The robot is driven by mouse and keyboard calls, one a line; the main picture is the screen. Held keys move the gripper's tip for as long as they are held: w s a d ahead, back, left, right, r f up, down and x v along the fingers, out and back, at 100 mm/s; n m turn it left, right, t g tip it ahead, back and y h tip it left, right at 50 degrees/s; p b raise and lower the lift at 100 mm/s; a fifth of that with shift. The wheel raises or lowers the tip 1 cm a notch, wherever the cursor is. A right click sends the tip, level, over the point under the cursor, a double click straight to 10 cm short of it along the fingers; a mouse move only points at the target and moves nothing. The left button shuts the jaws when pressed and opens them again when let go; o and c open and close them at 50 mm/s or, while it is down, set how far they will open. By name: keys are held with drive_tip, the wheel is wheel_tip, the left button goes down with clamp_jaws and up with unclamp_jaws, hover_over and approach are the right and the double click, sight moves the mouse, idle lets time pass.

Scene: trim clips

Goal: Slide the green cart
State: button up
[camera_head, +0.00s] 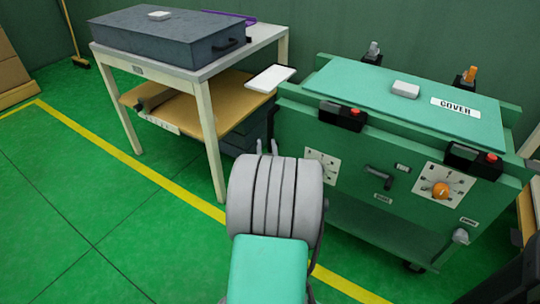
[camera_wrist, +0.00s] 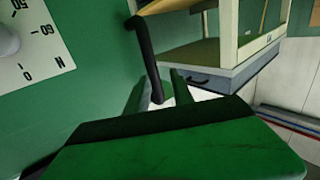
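The green cart (camera_head: 345,210) stands at the right in the head view, with a teal top panel marked COVER (camera_head: 455,106) and dials, a dark lever and black boxes on its front. A wheel shows under its right side. My gripper (camera_head: 267,147) is near the cart's left front corner. Its two fingers are apart with a gap between them, and I see nothing held. In the wrist view, the cart's green panel and dial plate (camera_wrist: 28,45) are close on the left. A dark bar (camera_wrist: 146,55) shows ahead of the fingers; I cannot tell whether they touch it.
A table (camera_head: 205,110) with a grey case (camera_head: 165,38) on top and a tan lower shelf stands left of the cart. A white tablet-like panel (camera_head: 271,78) shows between them. A yellow line (camera_head: 130,165) crosses the green floor. The floor at the left front is clear.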

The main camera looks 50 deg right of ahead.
sight(270, 134)
drive_tip(key=shift+h, duration=0.4)
drive_tip(key=x, duration=0.5)
drive_tip(key=s+d+b+x, duration=0.1)
drive_tip(key=x, duration=0.1)
drive_tip(key=shift+w+d+f, duration=0.15)
drive_tip(key=shift+d, duration=0.05)
drive_tip(key=shift+c, duration=0.2)
clamp_jaws()
idle(0.6)
